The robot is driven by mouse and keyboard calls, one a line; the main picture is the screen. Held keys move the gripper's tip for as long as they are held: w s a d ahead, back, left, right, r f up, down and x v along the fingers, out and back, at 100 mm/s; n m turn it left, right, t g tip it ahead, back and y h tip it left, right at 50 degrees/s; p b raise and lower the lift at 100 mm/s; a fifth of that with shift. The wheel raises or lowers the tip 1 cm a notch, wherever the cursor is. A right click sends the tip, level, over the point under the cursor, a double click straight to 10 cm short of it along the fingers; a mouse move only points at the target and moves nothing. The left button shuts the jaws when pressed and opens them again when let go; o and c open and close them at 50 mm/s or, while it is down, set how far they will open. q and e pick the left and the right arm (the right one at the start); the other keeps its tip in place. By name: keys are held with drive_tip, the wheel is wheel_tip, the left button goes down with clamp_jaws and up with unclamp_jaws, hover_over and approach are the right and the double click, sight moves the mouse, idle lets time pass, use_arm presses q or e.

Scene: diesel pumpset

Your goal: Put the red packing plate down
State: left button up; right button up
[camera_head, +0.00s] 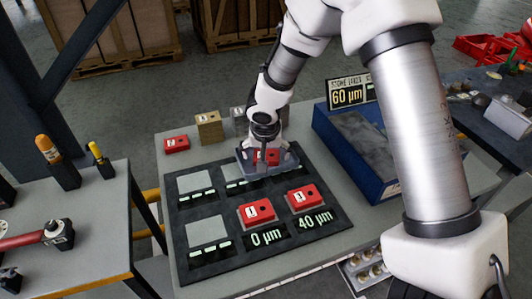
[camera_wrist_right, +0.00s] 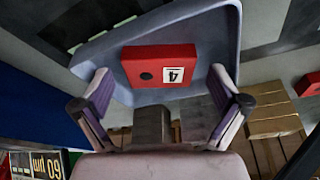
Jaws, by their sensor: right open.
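A red packing plate marked 4 (camera_wrist_right: 160,66) lies in a pale blue-grey dish-like piece (camera_wrist_right: 90,48). In the head view this red plate (camera_head: 267,156) shows partly below my right gripper (camera_head: 264,146), with the grey piece (camera_head: 284,165) around it at the back of the dark board. In the wrist view the two fingers of my right gripper (camera_wrist_right: 160,80) are spread apart, one on each side of the plate, with a gap to it. Whether the piece rests on the board is hard to tell. My left gripper is out of view.
The dark board (camera_head: 178,250) holds two more red plates (camera_head: 257,211) (camera_head: 304,198) by the 0 µm and 40 µm readouts, and grey squares. Another red plate (camera_head: 177,144) and a brown block (camera_head: 209,128) stand behind.

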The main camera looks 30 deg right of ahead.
drive_tip(key=shift+r+p, duration=0.35)
drive_tip(key=shift+p, duration=0.1)
drive_tip(key=p+v, duration=0.1)
drive_tip(key=v, duration=1)
drive_tip(key=shift+r+p, duration=0.3)
